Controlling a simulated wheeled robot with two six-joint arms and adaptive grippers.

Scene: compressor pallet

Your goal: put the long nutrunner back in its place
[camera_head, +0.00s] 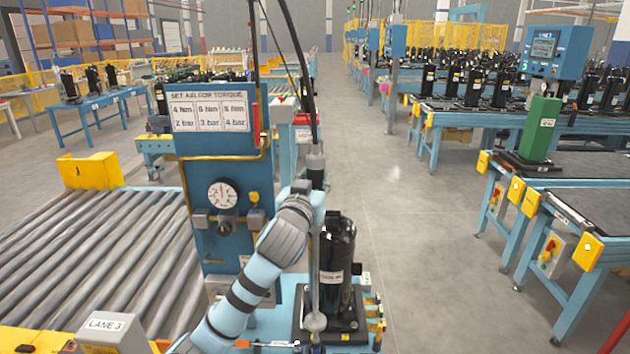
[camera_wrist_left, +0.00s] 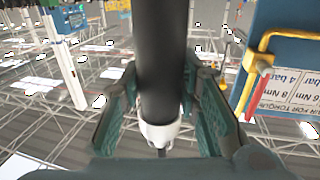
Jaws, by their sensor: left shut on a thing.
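The long nutrunner (camera_head: 315,265) stands about upright in front of the blue panel's right side, its thin shaft running down beside a black compressor (camera_head: 338,245). A black hose or cable rises from its grey top end. My left gripper (camera_head: 315,188) is shut on its upper part, partly hidden by my wrist. In the left wrist view the dark body of the nutrunner (camera_wrist_left: 162,65) with a pale collar passes between the fingers of my left gripper (camera_wrist_left: 166,85). I cannot tell whether its lower end touches anything. My right gripper is out of view.
The blue panel (camera_head: 213,150) carries a torque sign (camera_head: 208,111), a gauge (camera_head: 222,194) and a red bar (camera_head: 256,125). A roller conveyor (camera_head: 90,260) lies left. The floor between is clear.

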